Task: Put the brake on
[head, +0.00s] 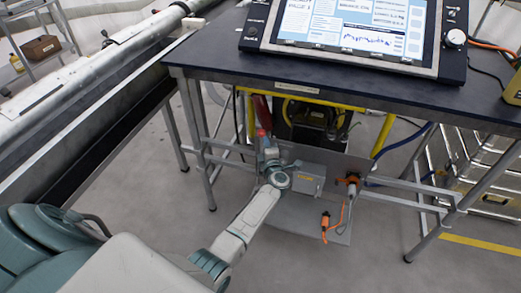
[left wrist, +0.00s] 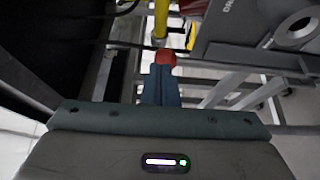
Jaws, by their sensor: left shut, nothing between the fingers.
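The brake is probably the part with a red knob (head: 261,133) under the dark table, but I cannot be sure. The knob also shows in the left wrist view (left wrist: 166,57), at the foot of an upright yellow bar. My left gripper (head: 266,148) reaches in under the table with its fingers shut and empty. In the left wrist view its blue-grey fingers (left wrist: 160,86) point straight at the red knob, which appears right at their tips. I cannot tell whether they touch it. My right gripper is not in view.
A grey panel (head: 340,160) with a grey box (head: 310,180) and an orange plug (head: 352,180) stands right of my gripper. The table (head: 300,80) carries a large screen (head: 350,25). Yellow frame bars and table legs surround the space. A long pipe (head: 70,75) runs along the left.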

